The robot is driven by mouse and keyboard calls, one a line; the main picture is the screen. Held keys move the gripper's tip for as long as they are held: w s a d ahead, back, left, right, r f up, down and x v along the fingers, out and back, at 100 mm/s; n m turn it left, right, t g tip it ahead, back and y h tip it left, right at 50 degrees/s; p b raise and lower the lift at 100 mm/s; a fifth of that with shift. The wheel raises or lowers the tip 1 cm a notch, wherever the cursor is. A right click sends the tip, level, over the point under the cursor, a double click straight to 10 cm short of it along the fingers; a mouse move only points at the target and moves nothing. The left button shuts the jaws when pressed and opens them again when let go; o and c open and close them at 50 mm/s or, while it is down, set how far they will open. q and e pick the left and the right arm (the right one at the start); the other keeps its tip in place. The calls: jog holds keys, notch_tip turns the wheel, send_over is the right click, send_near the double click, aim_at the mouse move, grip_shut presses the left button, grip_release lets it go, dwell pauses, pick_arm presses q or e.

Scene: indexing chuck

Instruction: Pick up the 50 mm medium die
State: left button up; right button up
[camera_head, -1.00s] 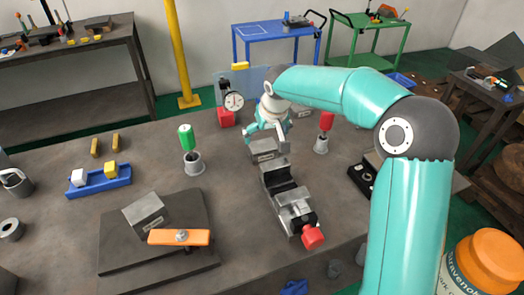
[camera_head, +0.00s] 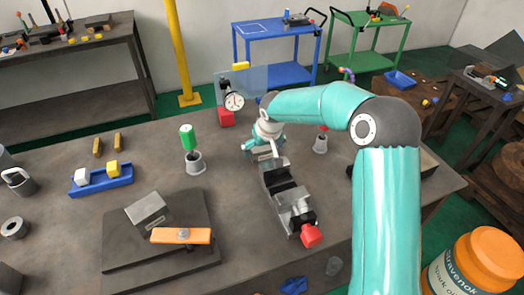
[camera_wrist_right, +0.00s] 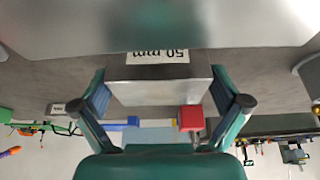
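The 50 mm die, a grey metal block (camera_wrist_right: 160,92), shows in the right wrist view with a white label reading "50 mm" upside down. My right gripper (camera_wrist_right: 160,98) has a finger on each side of it. The pads lie right beside its edges, but I cannot tell whether they press on it. In the head view my right gripper (camera_head: 264,148) is low over the table behind the vise and hides the die. My left gripper is not in view.
The vise (camera_head: 290,200) with a red end stands just in front of my right gripper. A red-based dial gauge (camera_head: 232,101) and a cup with a green-handled tool (camera_head: 193,163) stand nearby. An orange clamp (camera_head: 181,236) lies on the front-left plate. Table around the cup is clear.

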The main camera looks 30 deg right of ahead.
jog(key=c, duration=1.3)
jog(key=shift+r, duration=0.1)
jog(key=shift+c, duration=1.1)
jog(key=shift+r, duration=0.15)
